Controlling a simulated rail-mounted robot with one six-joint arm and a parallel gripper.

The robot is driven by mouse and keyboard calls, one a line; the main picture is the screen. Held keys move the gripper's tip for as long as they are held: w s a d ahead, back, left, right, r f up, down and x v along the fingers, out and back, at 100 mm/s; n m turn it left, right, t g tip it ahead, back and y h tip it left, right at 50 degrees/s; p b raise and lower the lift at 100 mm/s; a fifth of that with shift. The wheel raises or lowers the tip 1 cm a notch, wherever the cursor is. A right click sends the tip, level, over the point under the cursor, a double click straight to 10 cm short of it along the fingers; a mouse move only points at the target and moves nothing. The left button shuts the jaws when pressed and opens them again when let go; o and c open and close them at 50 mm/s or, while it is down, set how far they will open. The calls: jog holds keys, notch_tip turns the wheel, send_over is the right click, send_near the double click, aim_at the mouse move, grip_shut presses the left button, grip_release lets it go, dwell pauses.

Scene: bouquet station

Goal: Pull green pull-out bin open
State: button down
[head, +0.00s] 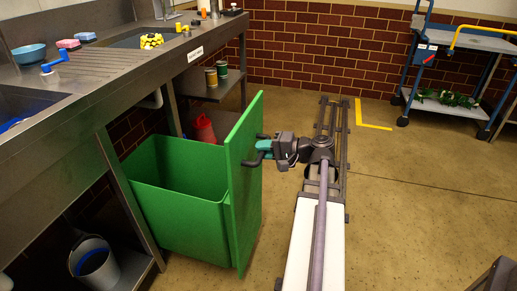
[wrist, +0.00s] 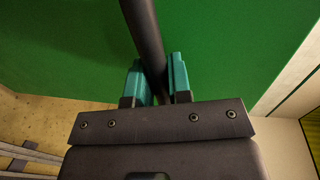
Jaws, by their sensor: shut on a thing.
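The green pull-out bin (head: 165,207) stands out from under the steel counter in the head view, with its open top showing an empty-looking inside. Its tall green front panel (head: 246,190) faces my arm and also fills the back of the wrist view (wrist: 235,50). A dark bar handle (head: 252,161) is fixed to that panel; it runs between the teal fingers in the wrist view (wrist: 142,25). My gripper (head: 263,148) is at the handle, and in the wrist view its two fingers (wrist: 157,82) are shut on the handle from both sides.
The steel counter (head: 100,88) with sinks runs along the left. A red bucket (head: 203,129) and cans sit behind the bin, and a grey bucket (head: 93,262) is on the lower shelf. The floor (head: 390,200) right of my rail is clear; a blue-framed cart (head: 440,105) stands at the back right.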

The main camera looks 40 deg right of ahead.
jog(key=c, duration=1.1)
grip_release()
jog(key=shift+o, duration=0.2)
jog(key=p+v, duration=0.2)
jog(key=v, duration=0.8)
jog(key=shift+s+d, duration=0.2)
jog(key=shift+s, duration=0.1)
